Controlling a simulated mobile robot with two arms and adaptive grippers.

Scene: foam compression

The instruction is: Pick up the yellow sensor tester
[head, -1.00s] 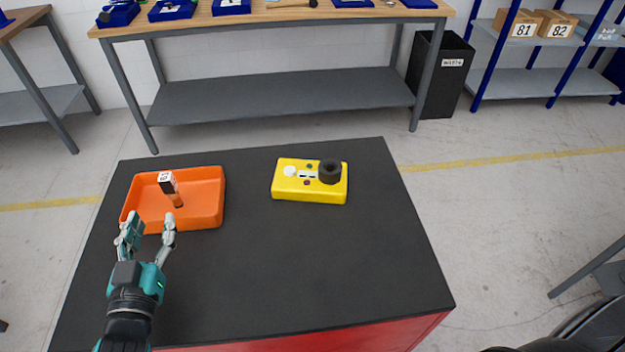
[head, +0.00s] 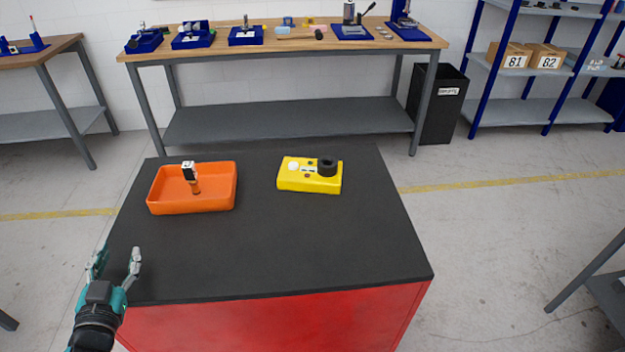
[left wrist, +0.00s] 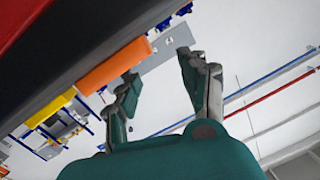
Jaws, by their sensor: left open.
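The yellow sensor tester (head: 300,183) lies on the black top of the red cabinet (head: 260,240), right of the orange tray. A black round part, a white knob and small markings show on its upper face. In the left wrist view a yellow shape (left wrist: 50,108), likely the tester, shows at the left. My left gripper (head: 117,262) is open and empty at the cabinet's left front edge, well apart from the tester. Its two fingers also show in the left wrist view (left wrist: 158,88) with nothing between them. My right gripper is not in view.
An orange tray (head: 165,208) holds a small upright item with a white and black top (head: 190,175). It stands between my left gripper and the far edge. The cabinet top's front and right are clear. A workbench (head: 290,45) and a black bin (head: 438,105) stand behind.

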